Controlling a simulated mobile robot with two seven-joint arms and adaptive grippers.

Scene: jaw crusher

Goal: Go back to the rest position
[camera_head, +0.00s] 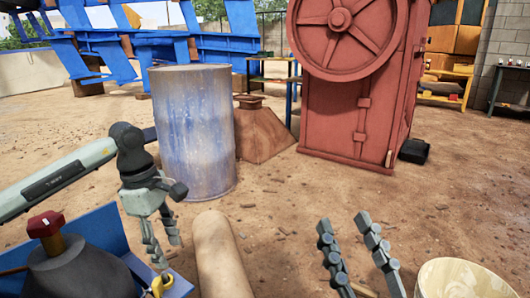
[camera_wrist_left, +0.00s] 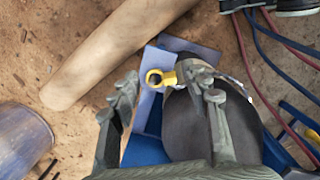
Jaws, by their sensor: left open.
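My left gripper (camera_head: 168,252) hangs from the arm at left, fingers pointing down and apart. It is in front of the blue barrel and close to a yellow ring (camera_head: 160,287) at the edge of a blue box (camera_head: 112,232). In the left wrist view the open fingers (camera_wrist_left: 160,75) frame the yellow ring (camera_wrist_left: 155,78); I see nothing held, and whether they touch it is unclear. My right gripper (camera_head: 343,220) rises from the bottom edge, its two fingers apart with bare ground between them.
A beige cylinder (camera_head: 219,255) lies between the grippers. A worn blue barrel (camera_head: 193,130) stands behind the left one. A dark rounded body with a red knob (camera_head: 46,224) sits in the blue box. A cream bucket (camera_head: 462,279) is at lower right. A red machine (camera_head: 350,115) stands behind open dirt.

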